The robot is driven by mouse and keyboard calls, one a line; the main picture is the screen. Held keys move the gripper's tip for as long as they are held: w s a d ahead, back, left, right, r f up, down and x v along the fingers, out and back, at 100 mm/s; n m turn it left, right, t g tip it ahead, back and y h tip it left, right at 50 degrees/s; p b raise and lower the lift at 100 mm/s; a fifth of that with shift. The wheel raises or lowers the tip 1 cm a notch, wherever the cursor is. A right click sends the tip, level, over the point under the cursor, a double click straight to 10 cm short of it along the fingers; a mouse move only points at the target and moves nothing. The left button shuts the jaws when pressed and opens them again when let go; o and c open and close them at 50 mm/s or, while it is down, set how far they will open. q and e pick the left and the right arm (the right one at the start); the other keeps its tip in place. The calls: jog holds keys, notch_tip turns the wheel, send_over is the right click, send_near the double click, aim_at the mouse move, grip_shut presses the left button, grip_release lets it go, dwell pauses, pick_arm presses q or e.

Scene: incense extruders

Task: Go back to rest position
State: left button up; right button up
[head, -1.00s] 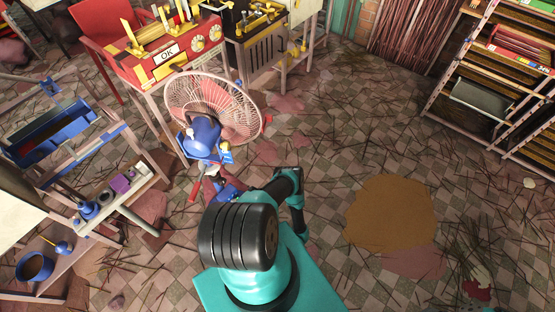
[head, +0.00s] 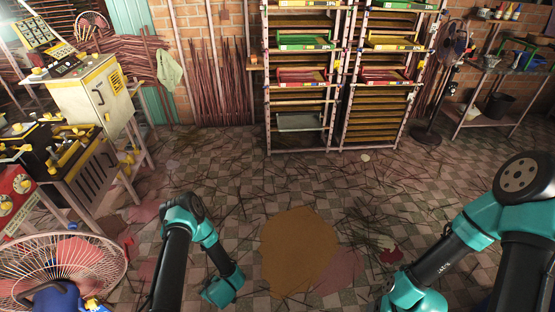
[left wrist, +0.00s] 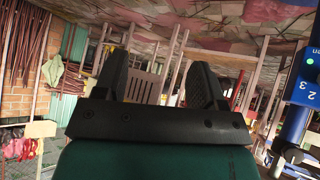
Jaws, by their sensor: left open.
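My left gripper (left wrist: 158,85) shows in the left wrist view with its two black fingers apart and nothing between them. In the head view my left arm bends over the floor at lower centre-left, and its gripper cannot be made out there. My right arm enters at the lower right of the head view; its gripper is out of the frame.
A tall rack (head: 299,105) with coloured trays stands at the back. Yellow and black machines (head: 90,95) are at the left, with a fan (head: 70,262) at lower left. A table (head: 500,90) stands at back right. The middle floor has a brown patch (head: 300,245).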

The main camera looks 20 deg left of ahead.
pick_arm(q)
jog(key=w+d+r+m+h, duration=0.2)
jog(key=d+r+m+h, duration=0.15)
jog(key=d+r, duration=0.2)
jog(key=w+d+r+m+h, duration=0.3)
jog(key=d+r+h, duration=0.15)
jog(key=r, duration=0.25)
jog(key=s+d+r+m+g+h, duration=0.1)
jog(key=s+d+r+m+h, duration=0.1)
jog(key=r, duration=0.5)
jog(key=s+d+r+m+g+h, duration=0.1)
jog(key=s+d+r+m+g, duration=0.1)
jog(key=s+d+r+m, duration=0.2)
jog(key=s+d+r, duration=0.2)
jog(key=d+r, duration=0.1)
jog(key=shift+s+d+r+m+h, duration=0.2)
jog(key=shift+d+m+h, duration=0.15)
jog(key=shift+h, duration=0.05)
